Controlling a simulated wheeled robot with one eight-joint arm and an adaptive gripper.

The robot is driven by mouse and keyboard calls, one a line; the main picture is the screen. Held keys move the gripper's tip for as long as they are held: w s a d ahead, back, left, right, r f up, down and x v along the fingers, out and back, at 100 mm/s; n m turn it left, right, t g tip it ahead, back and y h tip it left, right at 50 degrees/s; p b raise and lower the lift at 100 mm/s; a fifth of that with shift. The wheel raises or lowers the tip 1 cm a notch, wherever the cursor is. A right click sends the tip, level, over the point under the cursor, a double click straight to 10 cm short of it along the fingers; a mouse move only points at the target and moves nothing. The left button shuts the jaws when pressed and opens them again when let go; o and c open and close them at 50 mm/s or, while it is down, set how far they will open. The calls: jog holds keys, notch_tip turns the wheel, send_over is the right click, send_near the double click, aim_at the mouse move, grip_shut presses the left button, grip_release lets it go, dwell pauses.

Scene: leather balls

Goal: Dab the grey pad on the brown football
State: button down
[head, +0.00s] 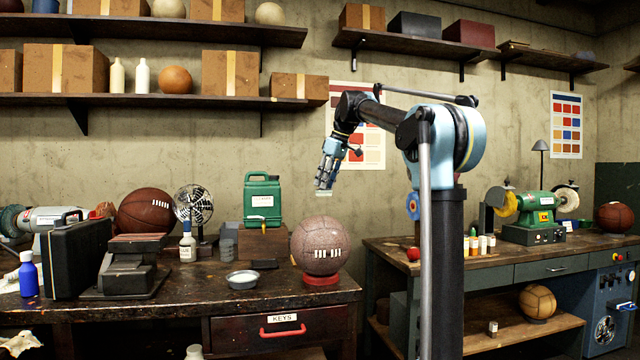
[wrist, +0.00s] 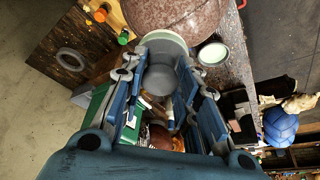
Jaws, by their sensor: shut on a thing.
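The brown football (head: 321,245), speckled pinkish-brown with white laces, sits on a red ring stand (head: 322,279) near the right end of the left bench. My gripper (head: 327,178) is above it, pointing down, shut on the grey pad (head: 324,193). The pad's pale lower end shows below the fingers, clearly apart from the ball's top. In the wrist view the grey pad (wrist: 158,80) is between the blue fingers (wrist: 160,95), with its pale rim towards the speckled ball (wrist: 180,14) at the top edge. The pad's far face is hidden.
A small pale dish (head: 242,279) lies left of the ball. A green canister (head: 262,199) on a block stands behind. Another brown ball (head: 146,210), a fan (head: 193,204) and a black case (head: 76,256) are further left. A second bench (head: 480,262) with a grinder stands right.

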aim_at(322, 196)
jog(key=shift+s+a+f, duration=0.1)
jog(key=shift+a+f, duration=0.2)
jog(key=shift+f, duration=0.35)
jog(key=shift+a+f, duration=0.25)
jog(key=shift+f, duration=2.1)
jog(key=shift+s+f, duration=0.1)
jog(key=shift+f, duration=0.25)
dwell(3.5)
jog(key=shift+r, duration=3.55)
